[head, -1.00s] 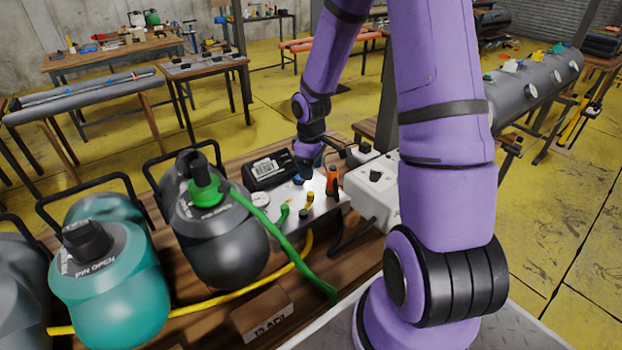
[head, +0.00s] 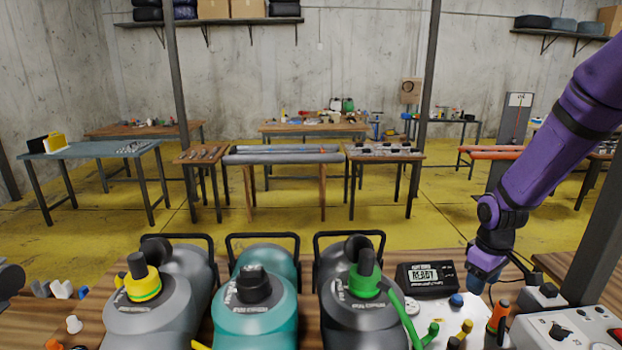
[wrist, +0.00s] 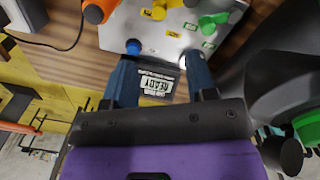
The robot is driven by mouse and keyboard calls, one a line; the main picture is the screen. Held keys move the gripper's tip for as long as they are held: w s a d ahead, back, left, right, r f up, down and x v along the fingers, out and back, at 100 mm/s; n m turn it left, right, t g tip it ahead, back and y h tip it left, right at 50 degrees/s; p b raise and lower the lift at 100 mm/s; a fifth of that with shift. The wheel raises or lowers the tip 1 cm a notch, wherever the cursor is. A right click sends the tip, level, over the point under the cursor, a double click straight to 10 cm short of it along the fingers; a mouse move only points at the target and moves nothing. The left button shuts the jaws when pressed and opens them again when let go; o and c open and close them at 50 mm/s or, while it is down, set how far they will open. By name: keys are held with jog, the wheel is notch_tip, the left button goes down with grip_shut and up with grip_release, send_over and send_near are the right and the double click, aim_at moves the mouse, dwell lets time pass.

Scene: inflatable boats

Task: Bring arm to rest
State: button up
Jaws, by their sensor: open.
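My gripper (head: 484,282) hangs from my purple arm at the right in the head view, over the bench beside a black display unit (head: 427,279) that reads READY. In the wrist view, the two blue fingers of my gripper (wrist: 160,80) are apart with nothing held between them. The display unit (wrist: 157,86) shows beyond and between the fingers. A metal panel (wrist: 180,32) with a blue knob (wrist: 133,47), green and yellow fittings lies close to the fingertips. I cannot tell how high the fingers are above the bench.
Three canisters line the bench: grey with a yellow cap (head: 142,277), teal (head: 254,313), and dark grey with a green cap (head: 366,276) and green hose. Tables stand behind on the open yellow floor.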

jog(key=s+a+r+m+t+h, duration=0.1)
jog(key=s+a+r+m, duration=0.2)
jog(key=r, duration=0.6)
jog(key=s+a+r+t, duration=0.1)
jog(key=s+a+r, duration=0.2)
jog(key=s+r, duration=0.5)
jog(key=s+a+r+m+t+y, duration=0.1)
jog(key=s+a+r+m+t, duration=0.1)
jog(key=s+a+r, duration=0.3)
jog(key=s+r, duration=0.4)
jog(key=s, duration=0.2)
jog(key=shift+s+r+t+y, duration=0.25)
jog(key=shift+t+y, duration=0.05)
jog(key=shift+t, duration=0.1)
